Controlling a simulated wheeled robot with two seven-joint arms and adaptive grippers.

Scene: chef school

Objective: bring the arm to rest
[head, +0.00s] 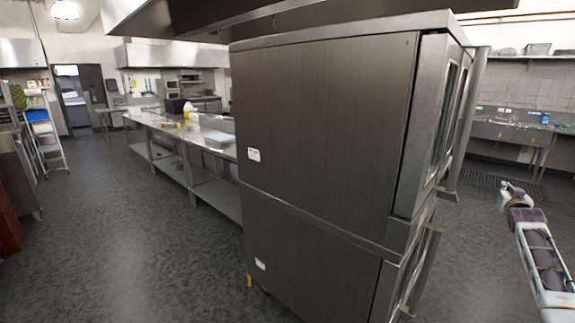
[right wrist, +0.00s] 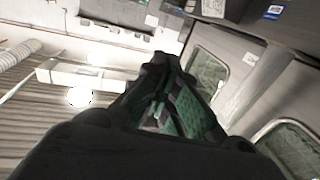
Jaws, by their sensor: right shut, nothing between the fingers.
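My right arm (head: 541,255) comes in at the right edge of the head view, to the right of the big steel oven. Its gripper (head: 507,187) is at the arm's far end, small in this view, above the dark floor. In the right wrist view the right gripper (right wrist: 160,65) points up towards the ceiling. Its fingers are together with nothing between them. My left gripper is in neither view.
A tall double steel oven (head: 325,130) fills the middle, with door handles on its right side. A long steel table (head: 215,195) runs behind it at left. A sink counter (head: 510,132) stands at the back right. Speckled floor (head: 120,240) is clear at left.

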